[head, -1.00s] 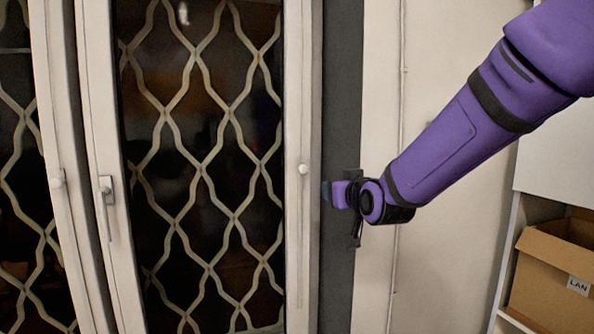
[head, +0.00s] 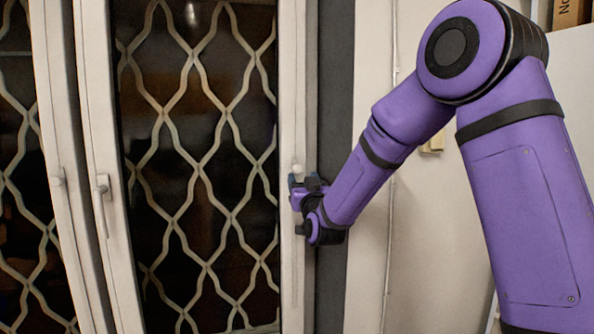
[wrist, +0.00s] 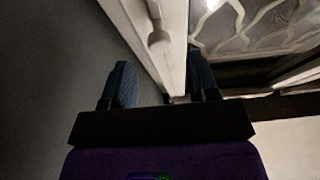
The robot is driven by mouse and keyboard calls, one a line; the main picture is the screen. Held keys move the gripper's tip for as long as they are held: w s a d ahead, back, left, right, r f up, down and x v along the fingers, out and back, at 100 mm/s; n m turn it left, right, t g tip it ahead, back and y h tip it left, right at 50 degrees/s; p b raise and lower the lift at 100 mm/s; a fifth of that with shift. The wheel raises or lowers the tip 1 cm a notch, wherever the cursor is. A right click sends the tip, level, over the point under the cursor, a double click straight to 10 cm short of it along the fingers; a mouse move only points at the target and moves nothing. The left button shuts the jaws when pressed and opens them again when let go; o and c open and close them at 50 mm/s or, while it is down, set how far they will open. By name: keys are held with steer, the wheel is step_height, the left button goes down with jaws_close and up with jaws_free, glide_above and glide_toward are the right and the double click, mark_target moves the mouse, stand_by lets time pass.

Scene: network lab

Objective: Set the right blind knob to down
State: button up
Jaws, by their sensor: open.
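The right blind knob (head: 298,168) is a small round white knob on the white window frame right of the large latticed pane. It also shows in the wrist view (wrist: 159,41), ahead of the fingers and roughly in line with the gap between them. My gripper (head: 297,181) is just below the knob in the head view. In the wrist view its two blue-grey fingers (wrist: 163,78) are spread apart with nothing held. The knob looks apart from both fingers. A similar left knob (head: 57,180) sits on the left frame.
A window handle (head: 103,190) is on the frame left of the latticed pane (head: 200,150). A dark grey strip (head: 334,80) and a pale wall with a thin cable lie right of the window. A cardboard box (head: 570,13) is at the top right.

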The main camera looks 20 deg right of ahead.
mark_target(298, 171)
steer(key=x, duration=0.6)
jaws_close()
